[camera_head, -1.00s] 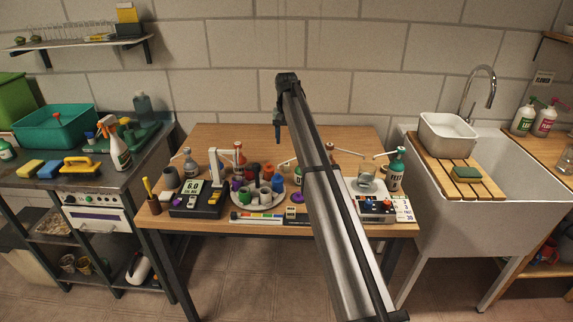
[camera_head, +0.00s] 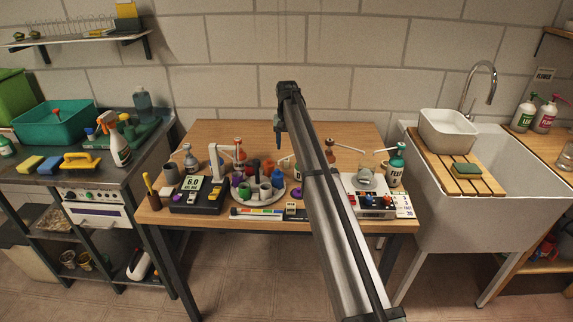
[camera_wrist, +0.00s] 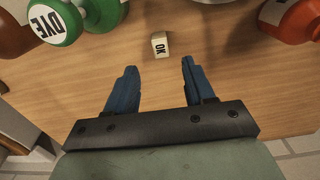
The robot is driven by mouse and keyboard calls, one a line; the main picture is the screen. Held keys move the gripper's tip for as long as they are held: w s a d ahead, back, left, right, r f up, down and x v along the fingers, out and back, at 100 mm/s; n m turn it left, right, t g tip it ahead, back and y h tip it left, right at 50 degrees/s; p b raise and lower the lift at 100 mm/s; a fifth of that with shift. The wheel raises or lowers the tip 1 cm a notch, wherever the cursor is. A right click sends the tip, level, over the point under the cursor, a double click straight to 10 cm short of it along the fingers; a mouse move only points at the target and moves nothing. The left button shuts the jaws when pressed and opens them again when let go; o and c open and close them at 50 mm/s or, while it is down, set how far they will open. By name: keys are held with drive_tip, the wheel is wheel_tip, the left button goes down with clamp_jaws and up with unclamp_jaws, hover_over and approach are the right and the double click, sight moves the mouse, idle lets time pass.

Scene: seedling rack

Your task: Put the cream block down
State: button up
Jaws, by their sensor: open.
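In the wrist view, the cream block (camera_wrist: 160,45) is small, bears the dark letters "OK" and rests on the wooden table. My gripper (camera_wrist: 159,65) has its two blue fingers spread wide apart. The block lies just beyond the fingertips in that picture, in the space between their lines, and neither finger touches it. In the head view, my gripper (camera_head: 278,140) hangs over the back part of the table, with its fingers seen too small to judge their spacing. A small cream piece (camera_head: 291,208) with a dark mark stands at the table's front; I cannot tell whether it is the same block.
In the wrist view, a green-topped container marked "DYE" (camera_wrist: 55,22) stands at upper left and a red bottle (camera_wrist: 291,22) at upper right. In the head view, a round tray (camera_head: 257,198) of cups and a device with a display (camera_head: 196,195) crowd the front. The table's back left is clear.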

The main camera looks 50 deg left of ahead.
sight(287, 163)
drive_tip(key=shift+a+f, duration=0.1)
drive_tip(key=shift+f, duration=3)
drive_tip(key=shift+c, duration=0.2)
clamp_jaws()
